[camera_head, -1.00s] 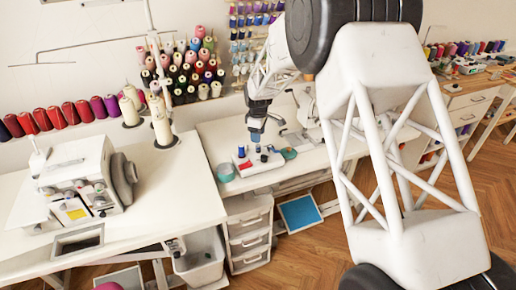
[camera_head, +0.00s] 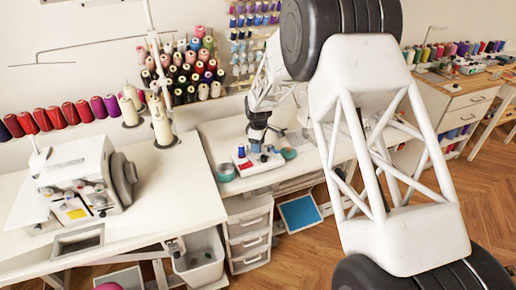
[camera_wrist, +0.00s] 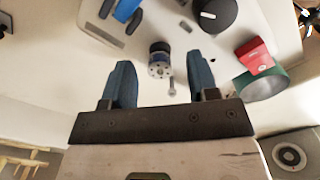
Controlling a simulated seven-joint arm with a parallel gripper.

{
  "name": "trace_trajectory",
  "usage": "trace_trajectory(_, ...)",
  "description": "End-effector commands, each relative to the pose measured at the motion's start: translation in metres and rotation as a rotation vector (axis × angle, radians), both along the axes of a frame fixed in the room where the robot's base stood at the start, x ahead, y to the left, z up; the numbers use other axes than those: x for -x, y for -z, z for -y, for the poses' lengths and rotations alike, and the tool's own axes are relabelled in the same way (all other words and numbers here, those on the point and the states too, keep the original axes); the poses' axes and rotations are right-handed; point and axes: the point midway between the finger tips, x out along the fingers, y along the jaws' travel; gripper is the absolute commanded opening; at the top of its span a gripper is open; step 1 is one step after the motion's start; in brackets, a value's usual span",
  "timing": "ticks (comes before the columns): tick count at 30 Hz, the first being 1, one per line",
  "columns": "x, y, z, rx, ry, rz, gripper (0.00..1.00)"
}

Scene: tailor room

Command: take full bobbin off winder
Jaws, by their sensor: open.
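A bobbin wound with dark blue thread, with a pale holed flange (camera_wrist: 160,64), shows in the wrist view beyond and between my fingertips. It appears to sit on the winder, whose white base (camera_wrist: 165,22) lies around it; a small silver post (camera_wrist: 171,88) stands beside it. My gripper (camera_wrist: 161,72) is open, one blue finger on each side of the bobbin with gaps. In the head view my gripper (camera_head: 256,143) is just above the white winder (camera_head: 246,164) on the back table. I cannot tell whether the fingers are level with the bobbin.
A blue part (camera_wrist: 126,10) is at the upper left. A teal round item (camera_head: 225,172) lies left of the winder. Thread racks stand behind.

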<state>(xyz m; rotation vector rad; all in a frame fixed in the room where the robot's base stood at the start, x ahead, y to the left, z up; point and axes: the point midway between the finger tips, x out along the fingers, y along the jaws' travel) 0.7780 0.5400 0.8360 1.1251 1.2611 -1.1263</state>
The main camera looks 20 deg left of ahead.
Motion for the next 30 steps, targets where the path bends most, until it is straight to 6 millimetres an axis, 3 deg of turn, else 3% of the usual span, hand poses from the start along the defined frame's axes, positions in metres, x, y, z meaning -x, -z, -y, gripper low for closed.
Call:
trace_trajectory(17, 0.0000, 0.0011, 0.0000, 0.000, 0.000, 0.000, 0.54)
trace_trajectory(27, 0.0001, 0.0011, 0.0000, 0.000, 0.000, 0.000, 0.02)
trace_trajectory(30, 0.0001, 0.0011, 0.0000, 0.000, 0.000, 0.000, 0.01)
